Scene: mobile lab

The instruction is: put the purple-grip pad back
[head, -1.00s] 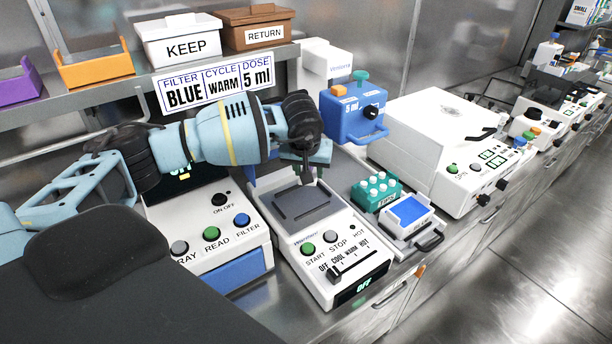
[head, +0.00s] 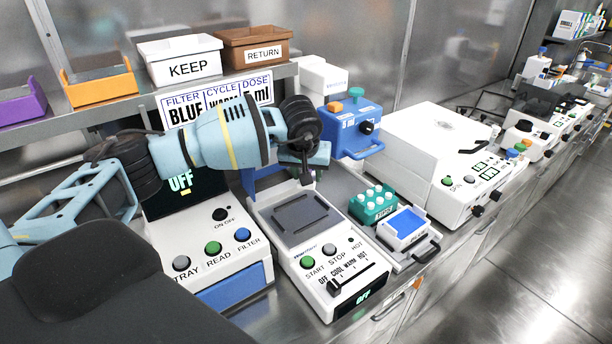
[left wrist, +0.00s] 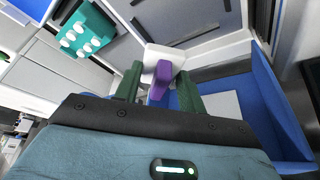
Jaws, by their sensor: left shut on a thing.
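The purple-grip pad is held in my left gripper (left wrist: 160,88), its purple grip (left wrist: 162,76) between the two green fingers in the left wrist view. A pale, rounded part (left wrist: 165,55) shows just beyond the grip; the rest is hidden. In the head view my left gripper (head: 306,165) is above the back end of the white warmer with START and STOP buttons (head: 322,255), whose dark plate (head: 302,218) looks bare. The pad itself cannot be made out there. My right gripper is not in view.
A blue dispenser (head: 350,128) stands right of the gripper, and a teal rack (head: 372,205) in front of it. The reader with the READ button (head: 218,248) is left of the warmer. Purple (head: 20,105) and orange (head: 98,88) trays sit on the shelf with KEEP (head: 180,60) and RETURN (head: 255,48) bins.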

